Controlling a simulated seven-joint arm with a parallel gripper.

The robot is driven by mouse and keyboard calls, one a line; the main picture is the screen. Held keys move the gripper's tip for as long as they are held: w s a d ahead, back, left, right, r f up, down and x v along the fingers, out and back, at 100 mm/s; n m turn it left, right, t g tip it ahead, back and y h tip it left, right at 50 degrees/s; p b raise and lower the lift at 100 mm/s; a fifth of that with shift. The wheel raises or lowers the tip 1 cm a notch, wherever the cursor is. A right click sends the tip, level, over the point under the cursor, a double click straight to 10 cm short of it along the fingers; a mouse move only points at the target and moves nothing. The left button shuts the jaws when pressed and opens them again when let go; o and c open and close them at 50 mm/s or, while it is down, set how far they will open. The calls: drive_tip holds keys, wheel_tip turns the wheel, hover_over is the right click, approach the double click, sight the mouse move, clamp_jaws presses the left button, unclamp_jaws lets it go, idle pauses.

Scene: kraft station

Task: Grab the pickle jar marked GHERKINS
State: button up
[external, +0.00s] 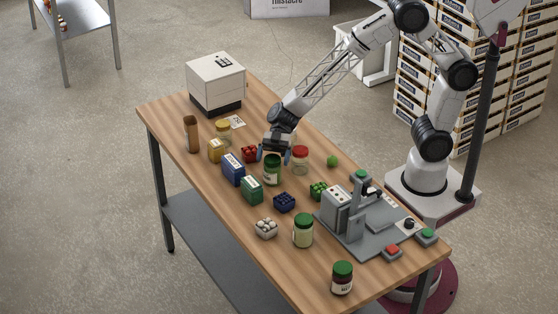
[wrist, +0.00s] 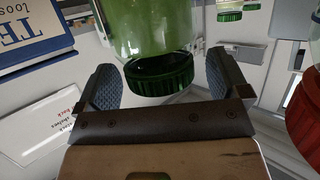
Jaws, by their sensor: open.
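A jar with a green lid and green contents (external: 272,174) stands upright on the table; its label is too small to read, so I cannot confirm GHERKINS. My gripper (external: 274,156) is open, pointing down right at the top of this jar. In the wrist view my two dark pads (wrist: 163,84) stand apart on either side of the jar's green lid (wrist: 160,75). A gap shows beside the lid, and the green glass body (wrist: 150,28) runs out of the top of the view. I see no grip on it.
A red-lidded jar (external: 300,161) stands close on the right. A blue box (external: 233,169), green box (external: 251,188) and red berry pack (external: 250,154) crowd the left. Other green-lidded jars (external: 303,231) (external: 342,279) stand nearer the front. A grey machine (external: 365,228) occupies the right side.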

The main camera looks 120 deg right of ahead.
drive_tip(key=shift+w+a+f, duration=0.15)
drive_tip(key=shift+w+a, duration=0.1)
drive_tip(key=shift+a, duration=0.05)
idle(0.4)
drive_tip(key=c, duration=1.4)
wheel_tip(320, 180, up, 28)
drive_tip(key=shift+r, duration=0.1)
idle(0.5)
